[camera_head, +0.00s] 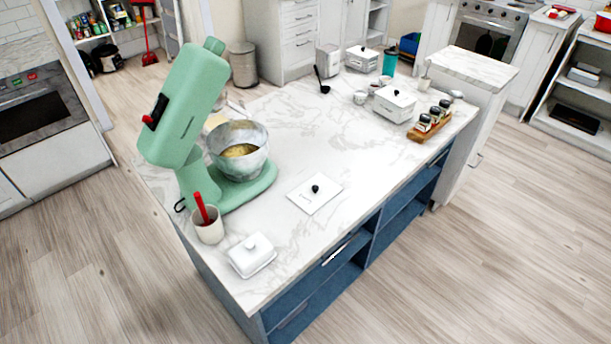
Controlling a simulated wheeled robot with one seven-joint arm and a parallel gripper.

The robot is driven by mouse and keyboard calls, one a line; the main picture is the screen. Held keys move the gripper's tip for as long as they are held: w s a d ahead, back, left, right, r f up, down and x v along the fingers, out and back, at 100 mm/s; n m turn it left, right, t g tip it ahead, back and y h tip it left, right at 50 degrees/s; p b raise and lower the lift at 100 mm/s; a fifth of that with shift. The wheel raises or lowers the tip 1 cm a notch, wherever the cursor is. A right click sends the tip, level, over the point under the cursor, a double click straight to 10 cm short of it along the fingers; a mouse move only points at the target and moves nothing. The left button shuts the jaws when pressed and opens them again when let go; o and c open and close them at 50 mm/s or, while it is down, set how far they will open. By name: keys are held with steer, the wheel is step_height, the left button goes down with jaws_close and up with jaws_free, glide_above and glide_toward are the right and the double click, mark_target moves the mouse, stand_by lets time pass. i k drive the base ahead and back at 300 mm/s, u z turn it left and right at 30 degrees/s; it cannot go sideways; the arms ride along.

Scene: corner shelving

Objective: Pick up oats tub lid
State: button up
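A flat white square lid (307,199) with a small black knob lies on the marble counter (320,135), near its front edge, to the right of the mixer. It lies apart from any tub. Dark lettering runs along its edge, too small to read, so I cannot confirm that it is the oats lid. At the back of the counter stand white tubs: one (327,61) shows no knob, and two others, the back one (361,61) and the nearer one (393,107), have black-knobbed lids on. My gripper is not in view.
A green stand mixer (187,100) with a metal bowl (236,162) stands left of the lid. A cup with a red utensil (208,229) and a white butter dish (251,259) are near the left corner. Spice jars stand on a wooden rack (417,136). Counter around the lid is clear.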

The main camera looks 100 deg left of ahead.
mark_target(316, 192)
steer(key=u, duration=0.8)
steer(key=i, duration=2.15)
steer(key=u, duration=3.85)
steer(key=i, duration=1.65)
steer(key=z, duration=0.05)
